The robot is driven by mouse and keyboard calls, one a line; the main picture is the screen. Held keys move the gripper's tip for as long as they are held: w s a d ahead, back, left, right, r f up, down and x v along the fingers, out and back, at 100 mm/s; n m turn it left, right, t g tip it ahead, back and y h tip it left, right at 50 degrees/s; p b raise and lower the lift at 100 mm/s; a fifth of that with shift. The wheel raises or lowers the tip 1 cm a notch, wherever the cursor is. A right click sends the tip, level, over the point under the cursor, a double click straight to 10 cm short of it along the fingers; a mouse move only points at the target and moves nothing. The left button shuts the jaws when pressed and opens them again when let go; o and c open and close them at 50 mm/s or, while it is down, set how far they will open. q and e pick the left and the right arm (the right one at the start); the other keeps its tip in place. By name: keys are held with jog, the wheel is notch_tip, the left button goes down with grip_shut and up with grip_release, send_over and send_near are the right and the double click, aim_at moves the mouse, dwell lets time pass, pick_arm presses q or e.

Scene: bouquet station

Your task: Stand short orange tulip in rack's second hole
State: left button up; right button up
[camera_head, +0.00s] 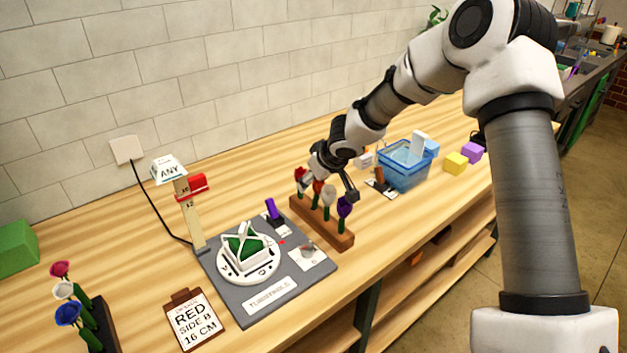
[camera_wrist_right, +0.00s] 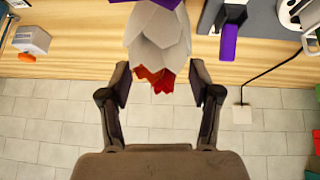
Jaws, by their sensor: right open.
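The wooden rack (camera_head: 328,228) stands on the bench right of the turntable, with a row of tulips upright in it. From the far end they are red (camera_head: 300,174), orange-red (camera_head: 318,187), white (camera_head: 329,193) and purple (camera_head: 344,207). The orange-red one appears to stand in the second hole from the far end. My right gripper (camera_head: 328,188) is open over the rack, its fingers around the tulip heads without closing on one. In the right wrist view the white tulip (camera_wrist_right: 157,40) partly hides orange-red petals (camera_wrist_right: 158,78) between the open fingers (camera_wrist_right: 160,97). My left gripper is out of view.
A turntable (camera_head: 248,262) on a grey base stands left of the rack, with a sign post (camera_head: 190,215) behind. A card (camera_head: 194,319) reads "RED SIDE B 16 CM". Another tulip rack (camera_head: 101,325) is at the front left. A blue basket (camera_head: 404,172) stands right.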

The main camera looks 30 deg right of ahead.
jog(key=shift+v, duration=2.85)
jog(key=shift+o, duration=0.4)
jog(key=o, duration=0.5)
